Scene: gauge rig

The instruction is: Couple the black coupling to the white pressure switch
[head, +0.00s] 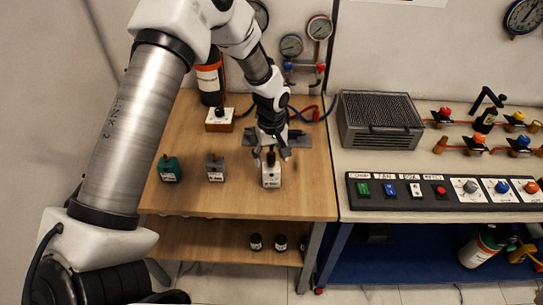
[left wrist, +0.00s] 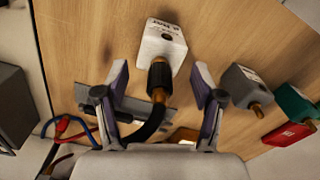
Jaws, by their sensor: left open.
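The white pressure switch (head: 271,178) stands on the wooden bench, and it also shows in the left wrist view (left wrist: 163,40). The black coupling (left wrist: 160,74) with its brass end is at the switch's port, in line with it and seemingly touching; how far it is seated I cannot tell. A black hose (left wrist: 150,129) curves away from it. My left gripper (head: 271,156) is over the switch. In the left wrist view its open fingers (left wrist: 159,84) stand on both sides of the coupling, with gaps. My right gripper is not in view.
A grey switch (head: 216,168) and a green switch (head: 169,169) stand to the left. A grey plate (head: 297,140) lies behind. A wood-and-white block (head: 219,119) is at the back. The control panel (head: 445,189) is on the right-hand table. The bench front is clear.

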